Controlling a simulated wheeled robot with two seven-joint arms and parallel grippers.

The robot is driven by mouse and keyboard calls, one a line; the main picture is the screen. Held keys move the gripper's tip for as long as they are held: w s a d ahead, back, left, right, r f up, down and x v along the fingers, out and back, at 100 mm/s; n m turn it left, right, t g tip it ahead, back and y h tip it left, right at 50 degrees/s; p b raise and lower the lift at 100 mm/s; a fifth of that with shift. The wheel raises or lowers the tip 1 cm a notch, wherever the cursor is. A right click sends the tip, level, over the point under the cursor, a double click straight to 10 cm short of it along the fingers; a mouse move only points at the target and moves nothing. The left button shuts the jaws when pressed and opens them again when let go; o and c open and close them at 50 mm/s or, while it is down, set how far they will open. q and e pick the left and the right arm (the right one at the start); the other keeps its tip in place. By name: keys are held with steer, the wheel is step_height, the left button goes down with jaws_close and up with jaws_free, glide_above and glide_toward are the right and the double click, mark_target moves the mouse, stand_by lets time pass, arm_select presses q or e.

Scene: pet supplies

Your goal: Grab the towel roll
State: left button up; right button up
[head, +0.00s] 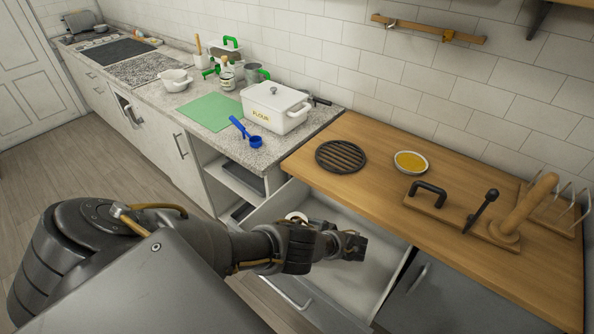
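A white, round, ring-like end (296,216) shows just behind my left forearm, inside the open white drawer (268,208). It looks like the end of the towel roll, but the arm hides most of it. My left gripper (356,246) reaches over the drawer, to the right of that white end and apart from it in the picture. Its fingers are dark and small, and I cannot tell whether they are open or shut. My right gripper is out of view.
A wooden counter (380,185) lies behind the drawer, with a black round trivet (341,157), a bowl of yellow content (411,162) and a wooden rack with handles (461,218). A white flour box (275,108) and blue scoop (245,131) stand on the stone counter.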

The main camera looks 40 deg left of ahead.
arm_select(q)
steer(key=shift+x, duration=1.15)
steer(key=c, duration=1.4)
